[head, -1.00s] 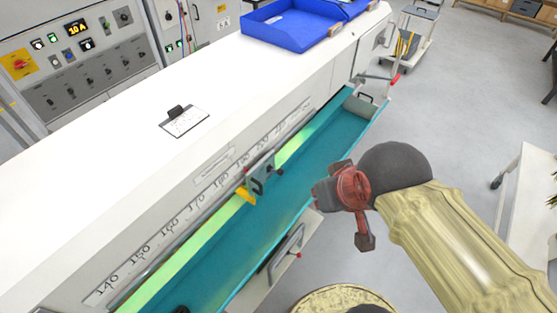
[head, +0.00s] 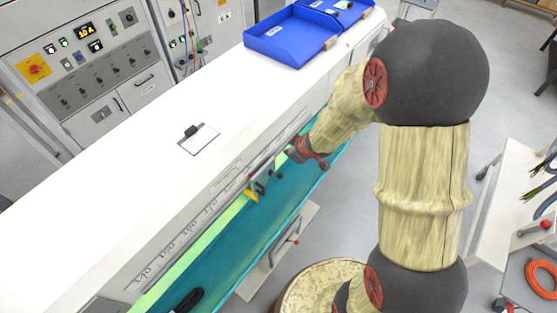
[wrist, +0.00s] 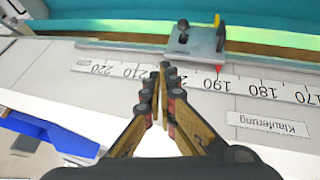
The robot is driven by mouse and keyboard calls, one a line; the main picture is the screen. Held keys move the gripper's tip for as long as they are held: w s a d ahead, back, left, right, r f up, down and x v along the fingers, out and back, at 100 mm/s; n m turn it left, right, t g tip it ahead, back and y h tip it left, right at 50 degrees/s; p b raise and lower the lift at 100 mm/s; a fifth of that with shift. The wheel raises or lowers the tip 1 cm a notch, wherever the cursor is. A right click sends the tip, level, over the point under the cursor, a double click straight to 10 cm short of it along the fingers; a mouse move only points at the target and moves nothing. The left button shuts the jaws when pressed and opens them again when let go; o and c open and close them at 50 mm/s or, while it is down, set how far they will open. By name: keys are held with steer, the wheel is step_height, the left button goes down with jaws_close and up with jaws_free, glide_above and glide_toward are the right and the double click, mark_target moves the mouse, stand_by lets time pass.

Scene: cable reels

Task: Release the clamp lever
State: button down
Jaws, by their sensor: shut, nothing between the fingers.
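In the wrist view, the clamp lever (wrist: 183,32) is a dark lever with a round knob. It stands on a grey metal carriage (wrist: 202,42) that sits on a rail along the scale, its red pointer near 190. My gripper (wrist: 165,68) is shut and empty, its fingertips over the scale strip, just short of the carriage and apart from the lever. In the head view, my gripper (head: 304,152) is above the teal channel, up and right of the carriage's yellow part (head: 252,194). The lever is small there and partly hard to make out.
The teal channel (head: 229,250) runs along the white bench (head: 120,190). A clipboard (head: 199,139) and blue trays (head: 291,36) lie on the bench top. A dark object (head: 189,299) lies in the channel's near end. A side table (head: 508,190) stands at the right.

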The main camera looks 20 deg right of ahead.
steer(key=a+f, duration=0.1)
steer(key=a+f+n+y+p, duration=0.1)
steer(key=f, duration=0.1)
steer(key=shift+s+a, duration=0.3)
steer(key=shift+s, duration=0.1)
steer(key=b, duration=0.2)
glide_above(280, 175)
steer(key=a, duration=0.1)
steer(key=shift+g, duration=0.3)
steer(key=f, duration=1)
steer(key=shift+w+f, duration=0.2)
steer(key=shift+f, duration=0.15)
steer(key=shift+d+f, duration=0.2)
steer(key=shift+f, duration=0.55)
steer(key=shift+s+b, duration=0.15)
steer(key=shift+b, duration=0.15)
steer(key=shift+s+d+f+y+b, duration=0.1)
steer(key=shift+d+f+y+b, duration=0.1)
steer(key=shift+y+b, duration=0.25)
